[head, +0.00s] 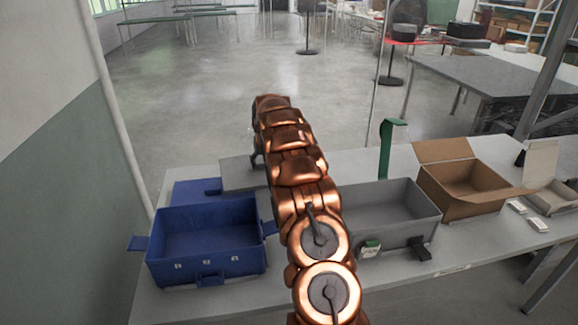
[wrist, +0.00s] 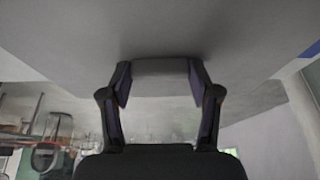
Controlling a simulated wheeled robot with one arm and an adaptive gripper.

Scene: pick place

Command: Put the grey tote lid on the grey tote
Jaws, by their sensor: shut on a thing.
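The grey tote (head: 392,222) stands open on the table, right of my arm, with a dark handle on its near side. The grey tote lid (head: 238,174) shows as a flat grey slab left of my arm, behind the blue tote; my arm hides its right part. My gripper (head: 256,158) is at the lid, mostly hidden by my arm. In the wrist view, my gripper's two fingers (wrist: 160,88) are shut on a grey tab of the lid (wrist: 162,68). Whether the lid rests on the table or hangs just above it, I cannot tell.
An open blue tote (head: 208,240) stands at the front left, with a blue lid (head: 195,190) behind it. A green upright stand (head: 386,150) is behind the grey tote. An open cardboard box (head: 460,185) and small white items (head: 537,224) are to the right.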

